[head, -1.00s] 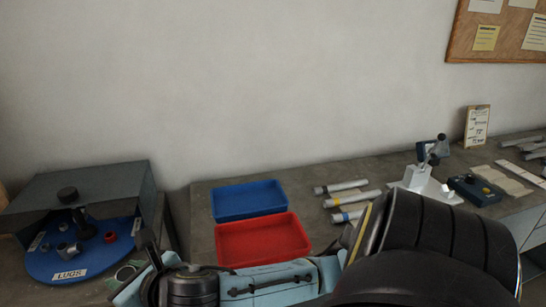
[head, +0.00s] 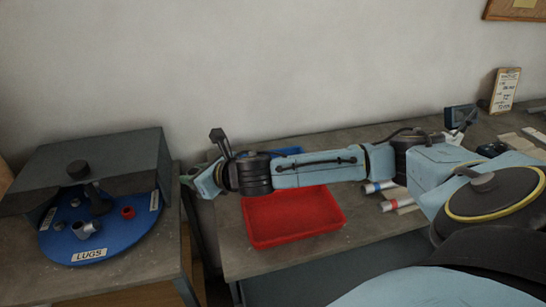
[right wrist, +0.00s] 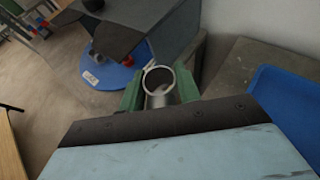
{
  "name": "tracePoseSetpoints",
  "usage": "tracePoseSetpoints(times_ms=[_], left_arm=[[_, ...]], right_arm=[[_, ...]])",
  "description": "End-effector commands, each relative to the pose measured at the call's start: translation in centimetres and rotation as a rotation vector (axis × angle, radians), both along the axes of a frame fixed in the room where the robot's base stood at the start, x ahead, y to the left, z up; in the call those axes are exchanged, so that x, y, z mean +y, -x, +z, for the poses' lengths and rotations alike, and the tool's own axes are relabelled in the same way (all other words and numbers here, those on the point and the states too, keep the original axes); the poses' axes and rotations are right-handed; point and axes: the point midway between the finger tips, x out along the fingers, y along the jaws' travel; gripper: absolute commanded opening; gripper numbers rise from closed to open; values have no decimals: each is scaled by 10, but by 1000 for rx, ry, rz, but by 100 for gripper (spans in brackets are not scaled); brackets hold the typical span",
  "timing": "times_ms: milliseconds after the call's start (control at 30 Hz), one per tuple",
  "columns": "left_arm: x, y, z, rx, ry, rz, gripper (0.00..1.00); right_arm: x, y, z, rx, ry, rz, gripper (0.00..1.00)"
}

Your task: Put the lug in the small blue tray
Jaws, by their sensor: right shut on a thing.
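My right gripper (head: 196,180) reaches across the trays to the gap between the lug station and the tray bench. In the right wrist view the green fingers of my right gripper (right wrist: 160,92) are shut on a lug (right wrist: 159,100), a grey metal ring-shaped tube with its open end showing. The lug is held in the air. The small blue tray (head: 285,152) is mostly hidden behind my right arm in the head view. In the right wrist view the blue tray (right wrist: 285,105) lies to the right of the held lug. My left gripper is out of view.
A red tray (head: 293,216) stands in front of the blue one. At left, a blue turntable (head: 70,247) labelled LUGS holds several other lugs under a grey cover (head: 110,150). Tubes (head: 392,193) lie to the right of the trays. A gap separates the two benches.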

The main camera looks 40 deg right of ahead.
Motion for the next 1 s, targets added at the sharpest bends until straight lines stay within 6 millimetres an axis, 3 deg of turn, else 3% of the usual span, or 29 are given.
tracePoseSetpoints(times_ms=[100, 433, 1000], left_arm=[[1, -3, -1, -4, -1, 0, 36], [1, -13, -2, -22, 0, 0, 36], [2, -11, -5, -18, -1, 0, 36]], right_arm=[[-24, -16, -2, -2, 8, 42, 9], [-80, -34, -12, 7, 10, 129, 9], [-166, -34, -23, 29, 8, 166, 9]])
